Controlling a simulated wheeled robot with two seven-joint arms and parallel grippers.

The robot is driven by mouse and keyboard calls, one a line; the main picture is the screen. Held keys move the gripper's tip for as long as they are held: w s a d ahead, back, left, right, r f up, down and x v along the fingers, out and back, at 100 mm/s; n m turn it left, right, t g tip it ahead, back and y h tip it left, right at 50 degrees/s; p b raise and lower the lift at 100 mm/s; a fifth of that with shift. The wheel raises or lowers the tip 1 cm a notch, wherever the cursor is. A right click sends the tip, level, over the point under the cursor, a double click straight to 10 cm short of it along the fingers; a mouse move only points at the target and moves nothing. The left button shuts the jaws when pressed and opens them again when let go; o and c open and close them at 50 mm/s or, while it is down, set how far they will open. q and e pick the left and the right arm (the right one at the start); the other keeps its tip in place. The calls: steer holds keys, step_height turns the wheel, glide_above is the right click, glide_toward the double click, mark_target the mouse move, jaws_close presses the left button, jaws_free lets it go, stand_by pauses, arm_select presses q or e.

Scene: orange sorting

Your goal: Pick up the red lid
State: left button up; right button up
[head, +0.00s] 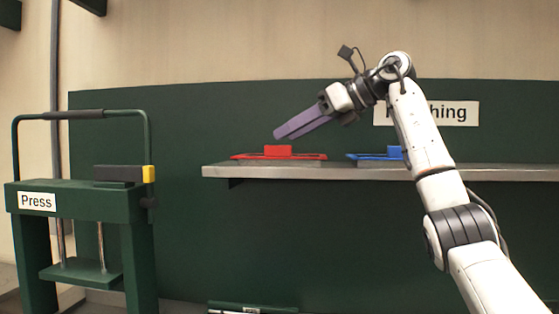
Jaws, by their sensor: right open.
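The red lid (278,151) lies flat on the grey shelf (262,171) near its left end, with a raised block handle on top. My right gripper (281,134) has purple fingers and comes in from the right. Its fingertips show just above the red lid's handle, pointing left and slightly down. It is open with nothing seen between the fingers, and it looks apart from the lid. My left gripper is not in view.
A blue lid (370,156) lies on the shelf to the right, partly hidden by my right arm. A green press (75,205) labelled "Press" stands at the left. A green panel (180,130) stands behind the shelf. The shelf between the lids is clear.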

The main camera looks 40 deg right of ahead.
mark_target(274, 156)
steer(key=x, duration=0.5)
steer(key=shift+w+f, duration=0.25)
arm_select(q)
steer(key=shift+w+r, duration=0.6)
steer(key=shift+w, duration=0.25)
arm_select(e)
steer(key=shift+s+r, duration=0.1)
steer(key=shift+s, duration=0.05)
steer(key=shift+c, duration=0.5)
jaws_close()
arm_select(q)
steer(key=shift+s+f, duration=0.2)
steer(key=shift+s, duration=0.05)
